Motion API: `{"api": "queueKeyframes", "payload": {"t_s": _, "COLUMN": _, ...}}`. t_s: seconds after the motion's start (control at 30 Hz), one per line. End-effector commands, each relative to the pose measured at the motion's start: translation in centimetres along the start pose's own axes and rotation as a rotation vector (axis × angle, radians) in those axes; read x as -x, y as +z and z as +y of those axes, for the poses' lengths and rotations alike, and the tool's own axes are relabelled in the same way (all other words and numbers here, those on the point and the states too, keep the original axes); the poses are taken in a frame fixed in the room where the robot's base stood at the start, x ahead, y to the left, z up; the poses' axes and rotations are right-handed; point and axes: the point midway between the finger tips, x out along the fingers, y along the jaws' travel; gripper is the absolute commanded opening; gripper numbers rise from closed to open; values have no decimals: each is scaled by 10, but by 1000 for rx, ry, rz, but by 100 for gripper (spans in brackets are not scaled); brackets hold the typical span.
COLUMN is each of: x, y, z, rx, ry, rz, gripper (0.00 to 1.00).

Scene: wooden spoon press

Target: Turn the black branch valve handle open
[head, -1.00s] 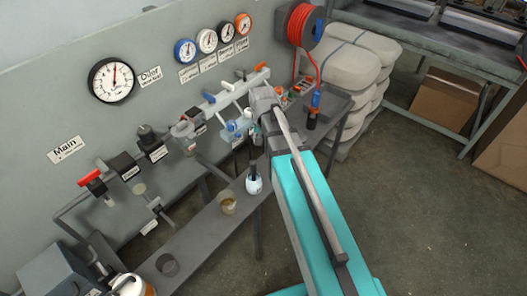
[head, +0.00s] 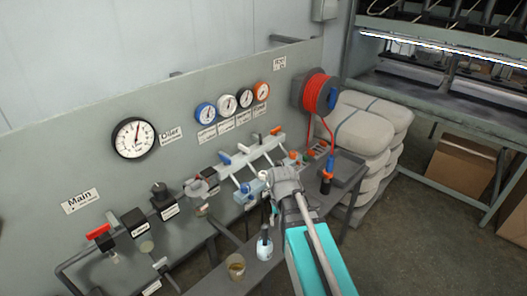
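The pale branch manifold (head: 250,155) is on the grey wall panel below the small gauges. Along it are a blue handle (head: 224,158), a small dark handle (head: 257,139) that looks like the black one, and an orange handle (head: 276,130). The dark handle is too small to tell its exact turn. My gripper (head: 270,198) is in front of and below the manifold, near a light-blue fitting (head: 248,190). It appears apart from the dark handle. Its fingers are small and mixed in with the parts behind, so their opening is unclear.
A red hose reel (head: 318,93) and stacked pale sacks (head: 362,133) stand to the right. A bottle (head: 265,244) and a cup (head: 236,265) sit on the narrow bench below. The main line with its red handle (head: 98,231) is at left.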

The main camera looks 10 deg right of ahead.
Motion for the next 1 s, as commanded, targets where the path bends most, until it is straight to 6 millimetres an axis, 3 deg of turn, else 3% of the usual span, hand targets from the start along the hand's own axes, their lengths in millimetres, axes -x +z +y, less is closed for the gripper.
{"api": "queueKeyframes", "payload": {"t_s": 0.03, "x": 0, "y": 19, "z": 3, "rx": 35, "ry": 1, "rz": -1, "gripper": 53}}
{"api": "queueKeyframes", "payload": {"t_s": 0.2, "x": 0, "y": 43, "z": 5, "rx": 126, "ry": 1, "rz": -3, "gripper": 53}}
{"api": "queueKeyframes", "payload": {"t_s": 1.0, "x": 0, "y": 44, "z": 5, "rx": 141, "ry": 1, "rz": -3, "gripper": 53}}
